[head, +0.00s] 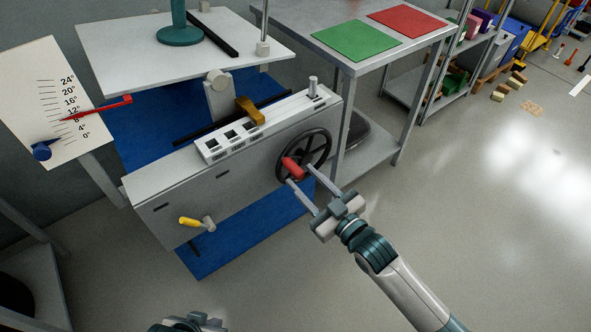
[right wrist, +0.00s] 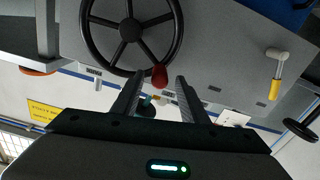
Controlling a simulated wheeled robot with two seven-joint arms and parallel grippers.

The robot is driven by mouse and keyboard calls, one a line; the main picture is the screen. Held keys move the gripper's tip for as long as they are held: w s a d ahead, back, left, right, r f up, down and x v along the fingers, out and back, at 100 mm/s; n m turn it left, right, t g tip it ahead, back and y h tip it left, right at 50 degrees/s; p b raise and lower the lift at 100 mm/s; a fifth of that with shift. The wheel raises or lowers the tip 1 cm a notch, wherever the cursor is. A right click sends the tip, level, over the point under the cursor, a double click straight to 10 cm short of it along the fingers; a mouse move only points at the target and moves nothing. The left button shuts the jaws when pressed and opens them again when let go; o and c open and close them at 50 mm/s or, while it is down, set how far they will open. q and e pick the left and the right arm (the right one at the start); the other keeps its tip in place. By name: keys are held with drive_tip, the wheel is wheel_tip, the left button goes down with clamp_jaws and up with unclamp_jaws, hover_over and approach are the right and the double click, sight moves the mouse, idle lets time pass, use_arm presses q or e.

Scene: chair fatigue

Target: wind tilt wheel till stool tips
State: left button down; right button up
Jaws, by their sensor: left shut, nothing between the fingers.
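The tilt wheel (head: 318,145) is a black spoked handwheel on the grey machine's front, with a red handle (head: 292,168) at its lower left. The wheel also shows in the right wrist view (right wrist: 130,28). My right gripper (head: 300,175) is open, its fingertips either side of the red handle; contact is unclear. The stool shows only its teal round base (head: 180,36) on the pale tilting plate (head: 140,65); its top is out of view. A red pointer (head: 100,108) lies near 8° on the white scale (head: 45,95). My left gripper (head: 190,324) is shut, mostly cut off at the bottom edge.
The machine (head: 215,185) carries a white switch panel (head: 265,122), an orange-brown lever (head: 250,110) and a yellow-handled crank (head: 190,222). A blue mat (head: 225,240) lies beneath. A steel table (head: 350,60) with green and red sheets stands behind right.

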drive_tip(key=shift+x, duration=2.1)
drive_tip(key=shift+r, duration=0.1)
clamp_jaws()
